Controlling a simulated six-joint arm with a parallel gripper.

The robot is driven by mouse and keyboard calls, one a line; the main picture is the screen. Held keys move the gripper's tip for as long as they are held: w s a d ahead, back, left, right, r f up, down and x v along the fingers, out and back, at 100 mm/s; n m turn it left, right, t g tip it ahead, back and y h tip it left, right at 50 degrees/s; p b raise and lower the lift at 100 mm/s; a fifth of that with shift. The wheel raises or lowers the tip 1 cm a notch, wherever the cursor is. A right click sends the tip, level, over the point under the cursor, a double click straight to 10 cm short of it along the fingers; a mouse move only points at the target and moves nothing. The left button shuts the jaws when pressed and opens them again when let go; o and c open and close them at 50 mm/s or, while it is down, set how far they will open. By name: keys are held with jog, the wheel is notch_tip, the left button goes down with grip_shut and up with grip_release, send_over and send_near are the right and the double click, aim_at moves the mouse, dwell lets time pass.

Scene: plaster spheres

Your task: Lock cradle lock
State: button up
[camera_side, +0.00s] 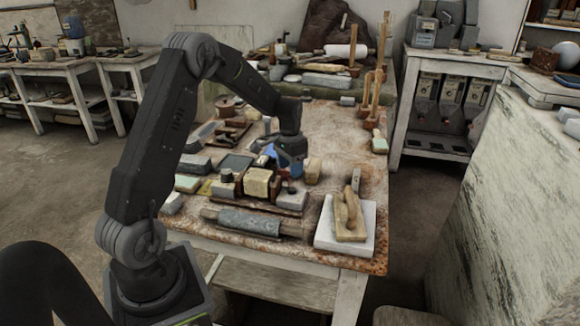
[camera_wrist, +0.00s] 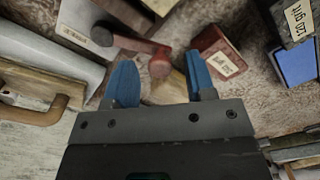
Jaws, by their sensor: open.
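My gripper (camera_side: 282,156) is over the cluttered middle of the worktable in the side view. In the wrist view its two blue fingers (camera_wrist: 160,62) stand apart with nothing clamped between them. A dull red rounded knob (camera_wrist: 160,66) shows between the fingertips, beside a reddish-brown bar (camera_wrist: 134,44). It may be the cradle lock; I cannot tell for sure, nor whether it is locked. A tan piece (camera_wrist: 172,88) lies nearer, partly hidden by the fingers. I cannot tell whether the fingers touch any of these. The knob is not clear in the side view.
In the wrist view, a labelled grey block (camera_wrist: 88,32) lies left, a labelled red block (camera_wrist: 218,52) right, and a blue block (camera_wrist: 295,66) farther right. In the side view, a wooden-handled float (camera_side: 349,222) rests on a pale slab (camera_side: 328,238). The table's right side is clearer.

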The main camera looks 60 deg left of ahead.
jog(key=shift+f, duration=0.1)
jog(key=shift+c, duration=0.5)
grip_shut()
